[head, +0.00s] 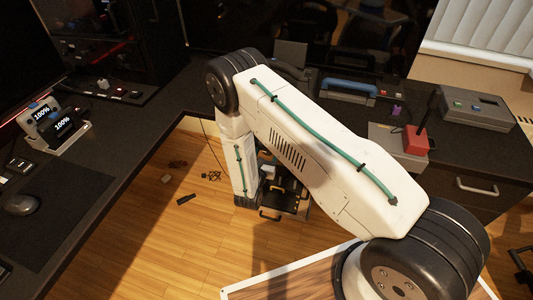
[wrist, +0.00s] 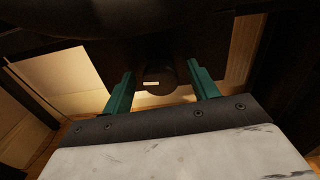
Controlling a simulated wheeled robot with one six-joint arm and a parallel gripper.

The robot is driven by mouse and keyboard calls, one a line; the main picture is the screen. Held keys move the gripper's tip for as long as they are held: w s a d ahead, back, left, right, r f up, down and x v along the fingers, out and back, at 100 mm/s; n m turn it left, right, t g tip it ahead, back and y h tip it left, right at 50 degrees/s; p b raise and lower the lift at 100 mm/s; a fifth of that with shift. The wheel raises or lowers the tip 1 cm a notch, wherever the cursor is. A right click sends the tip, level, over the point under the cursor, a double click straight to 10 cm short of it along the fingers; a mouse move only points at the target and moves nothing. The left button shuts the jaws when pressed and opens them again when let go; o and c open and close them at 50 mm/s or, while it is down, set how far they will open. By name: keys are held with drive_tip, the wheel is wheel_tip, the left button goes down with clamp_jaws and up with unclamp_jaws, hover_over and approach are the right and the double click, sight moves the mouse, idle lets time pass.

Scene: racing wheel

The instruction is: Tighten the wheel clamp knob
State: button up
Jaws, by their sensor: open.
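A dark round knob (wrist: 160,80) with a small pale mark on its face shows in the wrist view, under a dark overhang. My gripper (wrist: 160,72) is open, with one teal finger to the left of the knob and the other to its right. Gaps show between the knob and both fingers. Whether the fingertips reach past the knob's face I cannot tell. In the head view my white arm reaches down in front of the desk, and the gripper and knob are hidden.
The black desk (head: 120,140) runs along the left and back. A red box with a stick (head: 417,138) and a grey device (head: 475,108) stand at the right. A blue-handled case (head: 348,90) lies at the back. Small dark items (head: 187,199) lie on the wooden floor (head: 150,235).

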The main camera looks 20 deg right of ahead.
drive_tip(key=c, duration=1)
drive_tip(key=m, duration=0.3)
drive_tip(key=shift+d+m, duration=0.1)
drive_tip(key=shift+m, duration=0.3)
drive_tip(key=m, duration=0.3)
drive_tip(key=shift+s+m, duration=0.1)
drive_tip(key=shift+m, duration=0.2)
drive_tip(key=m, duration=0.4)
drive_tip(key=shift+f+m, duration=0.1)
drive_tip(key=shift+m, duration=1.9)
